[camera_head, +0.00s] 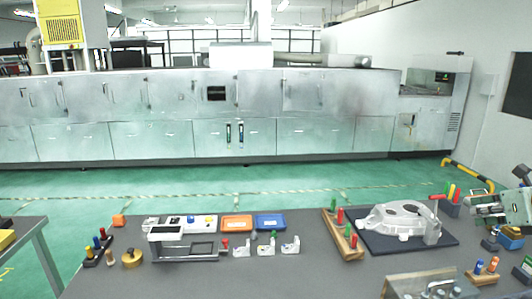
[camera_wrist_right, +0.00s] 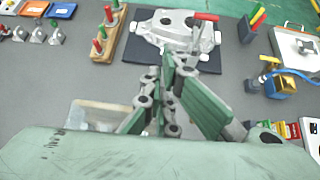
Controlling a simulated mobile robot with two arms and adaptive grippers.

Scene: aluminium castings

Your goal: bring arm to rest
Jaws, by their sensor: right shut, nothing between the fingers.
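My right gripper (camera_head: 480,208) is at the right edge of the head view, raised above the right end of the dark workbench (camera_head: 300,278). Its arm is mostly out of the picture. In the right wrist view the gripper (camera_wrist_right: 168,68) has its green-padded fingers together, with nothing held. It points toward a pale aluminium casting (camera_wrist_right: 172,30) on a dark mat. The casting (camera_head: 398,219) also shows in the head view, to the left of the gripper, and the fingers appear apart from it. My left gripper is not in view.
A wooden block with red and green pegs (camera_head: 343,240) stands left of the casting. Blue and orange handles (camera_head: 486,266) stand below the gripper. Orange (camera_head: 237,223) and blue (camera_head: 270,221) trays are at the back. The bench's front middle is clear.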

